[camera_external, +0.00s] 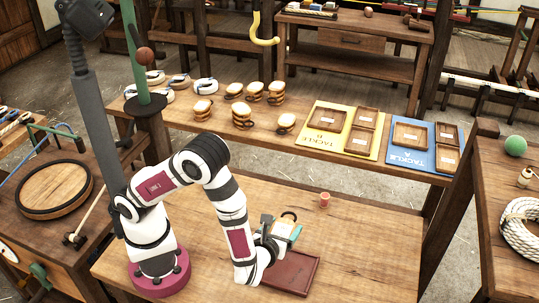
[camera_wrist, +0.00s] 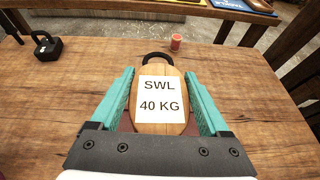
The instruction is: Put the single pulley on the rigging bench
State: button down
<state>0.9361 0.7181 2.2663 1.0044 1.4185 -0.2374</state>
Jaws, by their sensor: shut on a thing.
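My gripper (camera_external: 281,231) is shut on a wooden pulley block (camera_wrist: 160,124), with one teal finger along each side of it. The block has an oval wooden shell, a black ring at its far end and a white label reading "SWL 40 KG". Its sheaves are hidden, so I cannot count them. In the external view the block (camera_external: 284,223) is by the far edge of a dark red tray (camera_external: 303,284). I cannot tell whether it touches the tray. The tray lies on the near wooden bench (camera_external: 370,255); no bench in view is labelled as the rigging bench.
A small reddish cup (camera_external: 325,199) stands behind the gripper. A black weight with a ring (camera_wrist: 47,46) stands at the far left in the wrist view. A long bench behind holds several pulleys (camera_external: 243,114), a yellow board (camera_external: 326,117) and a blue board (camera_external: 396,155) with trays.

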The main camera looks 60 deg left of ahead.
jog(key=shift+d+r, duration=0.15)
jog(key=shift+r, duration=0.05)
jog(key=w+a+r+m+t+h, duration=0.1)
jog(key=w+a+r, duration=0.1)
jog(key=r, duration=0.7)
jog(key=w+a+r+m+t+h, duration=0.1)
jog(key=a+r, duration=0.3)
jog(key=r, duration=0.6)
jog(key=w+a+r+m+h, duration=0.3)
jog(key=w+a+r, duration=0.1)
jog(key=r, duration=0.6)
jog(key=shift+r+t, duration=0.2)
jog(key=shift+t, duration=0.2)
